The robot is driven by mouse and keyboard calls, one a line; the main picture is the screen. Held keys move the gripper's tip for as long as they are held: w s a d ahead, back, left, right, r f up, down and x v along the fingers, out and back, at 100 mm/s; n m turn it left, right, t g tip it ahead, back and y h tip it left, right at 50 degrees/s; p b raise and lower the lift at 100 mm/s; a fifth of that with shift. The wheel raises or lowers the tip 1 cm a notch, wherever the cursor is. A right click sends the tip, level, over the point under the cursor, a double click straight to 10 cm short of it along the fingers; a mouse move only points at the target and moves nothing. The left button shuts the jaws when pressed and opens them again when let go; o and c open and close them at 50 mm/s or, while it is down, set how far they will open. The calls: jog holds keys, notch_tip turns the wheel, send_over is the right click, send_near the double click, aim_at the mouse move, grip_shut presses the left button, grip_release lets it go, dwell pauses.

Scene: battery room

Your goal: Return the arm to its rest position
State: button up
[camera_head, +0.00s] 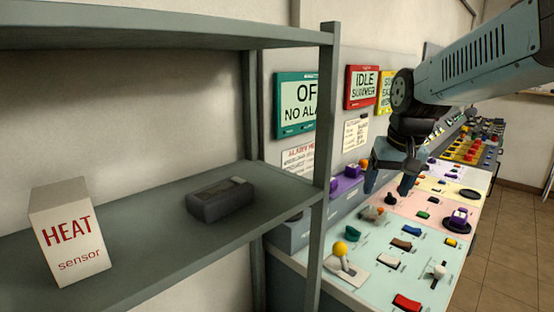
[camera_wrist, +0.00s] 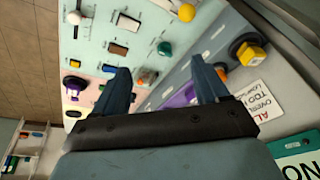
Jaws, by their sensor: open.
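My gripper (camera_head: 388,180) hangs at the end of my blue-grey arm, to the right of the shelf post in the head view. It points down over the control desk (camera_head: 357,296). Its two fingers also show in the wrist view (camera_wrist: 163,86), spread apart with nothing between them. Beyond the fingertips lie switches and knobs on the pale panel (camera_wrist: 97,50). I cannot tell how far the fingertips are above the panel.
A grey shelf (camera_head: 150,250) at left holds a white "HEAT sensor" box (camera_head: 68,232) and a dark box (camera_head: 220,199). Its post (camera_head: 322,170) stands beside the desk. A yellow-knobbed lever (camera_head: 340,249) rises from the desk. Brown floor (camera_head: 505,240) is clear at right.

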jog(key=s+n+t, duration=0.1)
jog(key=s+t, duration=0.1)
jog(key=s, duration=1)
jog(key=shift+s+a+r, duration=0.15)
jog(key=shift+s, duration=0.1)
